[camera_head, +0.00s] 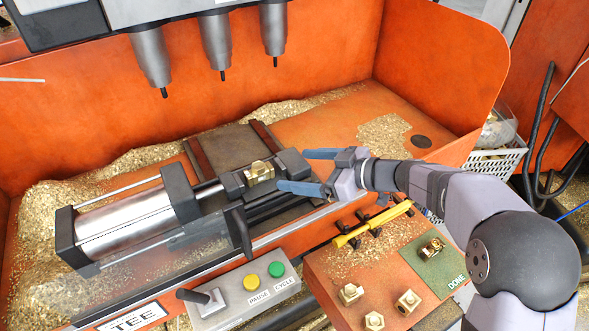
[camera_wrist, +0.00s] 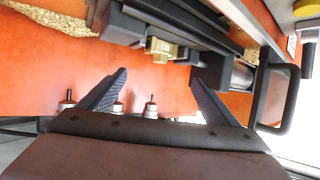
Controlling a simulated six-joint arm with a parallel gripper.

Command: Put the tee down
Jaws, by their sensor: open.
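A brass tee (camera_head: 260,171) sits in the clamp fixture (camera_head: 292,162), between its dark jaws. It also shows in the wrist view as a brass piece (camera_wrist: 161,49) ahead of my fingers. I cannot tell whether the jaws press on it. My gripper (camera_head: 293,170) is open, its two blue fingers spread on the right side of the fixture. In the wrist view the gap between the fingertips (camera_wrist: 158,69) is empty, and the tee is beyond it, apart from the fingers. Another brass tee (camera_head: 432,247) lies on the green DONE pad (camera_head: 452,268).
Several spindles (camera_head: 217,48) hang above the fixture. A silver cylinder (camera_head: 125,226) is at its left. Loose brass tees (camera_head: 350,293) lie on the front orange shelf (camera_head: 330,265), beside a yellow bar (camera_head: 372,224). A button box (camera_head: 245,297) stands in front. Brass chips cover the machine bed.

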